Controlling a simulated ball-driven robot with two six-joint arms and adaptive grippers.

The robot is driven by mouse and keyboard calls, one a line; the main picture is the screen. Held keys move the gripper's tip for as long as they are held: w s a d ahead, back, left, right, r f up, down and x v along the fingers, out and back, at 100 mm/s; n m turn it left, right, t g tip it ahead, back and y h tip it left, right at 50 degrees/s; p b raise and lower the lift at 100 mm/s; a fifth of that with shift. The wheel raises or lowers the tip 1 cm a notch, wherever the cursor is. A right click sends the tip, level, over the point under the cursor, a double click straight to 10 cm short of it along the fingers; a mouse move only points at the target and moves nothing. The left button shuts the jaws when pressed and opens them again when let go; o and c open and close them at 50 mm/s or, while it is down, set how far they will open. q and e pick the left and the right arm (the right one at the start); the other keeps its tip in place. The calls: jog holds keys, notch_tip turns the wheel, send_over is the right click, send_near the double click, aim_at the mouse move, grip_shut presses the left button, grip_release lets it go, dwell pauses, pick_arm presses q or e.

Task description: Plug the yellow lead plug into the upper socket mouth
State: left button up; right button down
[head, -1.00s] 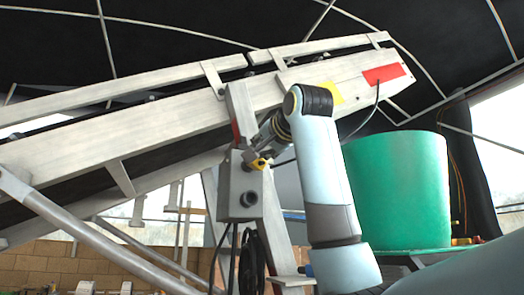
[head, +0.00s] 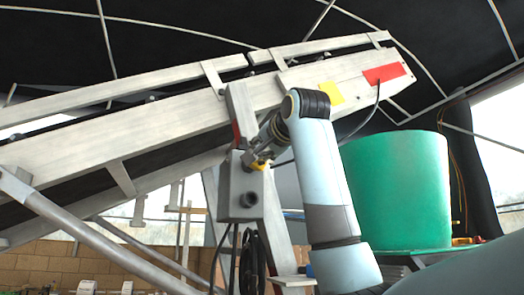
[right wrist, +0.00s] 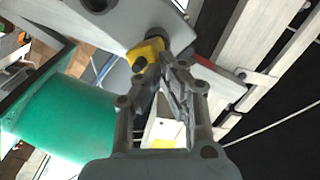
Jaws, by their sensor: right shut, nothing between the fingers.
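The yellow plug (head: 259,164) is at the upper part of the grey socket box (head: 236,190), where the upper mouth is hidden. The plug also shows in the right wrist view (right wrist: 146,52), against the box; I cannot tell how deep it sits. The lower socket mouth (head: 249,199) is open and empty. My right gripper (head: 264,153) is at the plug, partly covering it in the head view. In the wrist view its fingers (right wrist: 161,68) are drawn together just short of the plug, shut with nothing between them. My left gripper is out of view.
A sloping pale conveyor frame (head: 130,125) runs behind the box, with red (head: 384,73) and yellow (head: 331,94) patches. A black cable (head: 366,118) hangs from the red patch behind my arm. A green tub (head: 398,190) stands right of my arm. Black coiled cable (head: 252,262) hangs below the box.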

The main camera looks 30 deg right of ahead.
jog(key=shift+w+f, duration=0.1)
jog(key=shift+w, duration=0.3)
jog(key=shift+s, duration=0.1)
dwell(0.3)
jog(key=v, duration=0.3)
jog(key=shift+s, duration=0.25)
jog(key=v, duration=1.2)
